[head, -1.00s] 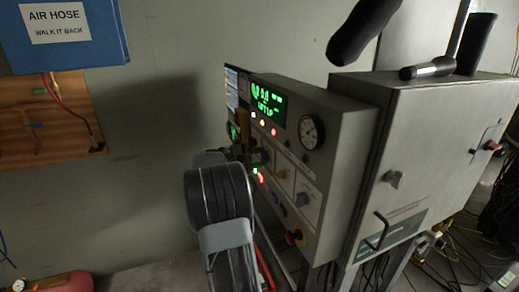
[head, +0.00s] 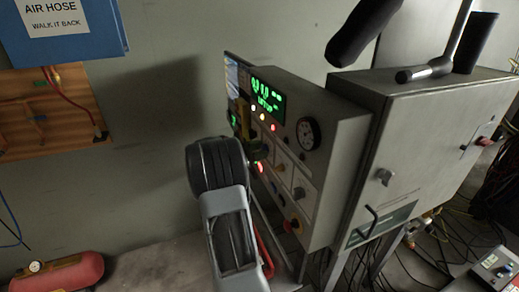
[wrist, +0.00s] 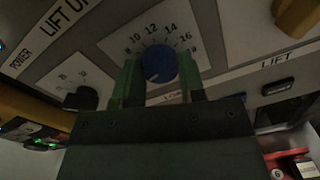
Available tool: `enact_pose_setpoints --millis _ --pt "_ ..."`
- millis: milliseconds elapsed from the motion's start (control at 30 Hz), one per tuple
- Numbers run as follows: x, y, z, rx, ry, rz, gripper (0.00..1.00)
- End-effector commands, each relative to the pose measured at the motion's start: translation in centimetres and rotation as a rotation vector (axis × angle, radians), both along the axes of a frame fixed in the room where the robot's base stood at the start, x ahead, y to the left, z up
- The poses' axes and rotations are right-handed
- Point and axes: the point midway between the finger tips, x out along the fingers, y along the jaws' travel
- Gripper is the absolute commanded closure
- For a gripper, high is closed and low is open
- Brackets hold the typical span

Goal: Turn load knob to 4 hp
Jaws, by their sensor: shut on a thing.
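A blue knob (wrist: 160,63) sits on a white dial plate (wrist: 128,42) in the wrist view. Numbers including 10, 12, 14 and 16 run around its upper side. A small pale mark on the knob points toward the lower left. A label below the knob is mostly covered, showing only letters that look like "LO". My gripper (wrist: 159,72) has its green fingers on either side of the knob and is shut on it. In the head view, my arm hides the knob and fingertips at the grey control panel (head: 335,130).
A black knob (wrist: 82,98) with its own dial is left of the blue one, and a yellow knob (wrist: 298,14) is upper right. A grey cabinet (head: 430,140) stands right.

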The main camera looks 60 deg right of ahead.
Motion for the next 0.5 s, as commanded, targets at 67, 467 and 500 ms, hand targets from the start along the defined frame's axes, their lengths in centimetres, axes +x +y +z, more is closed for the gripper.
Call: enact_pose_setpoints --millis 67,467,500 --pt "0.02 0.01 -0.03 0.002 0.003 0.001 0.87" --pt "0.00 0.01 -0.04 0.003 0.003 0.000 0.52" --pt "0.00 0.01 -0.04 0.002 0.002 0.000 0.48"
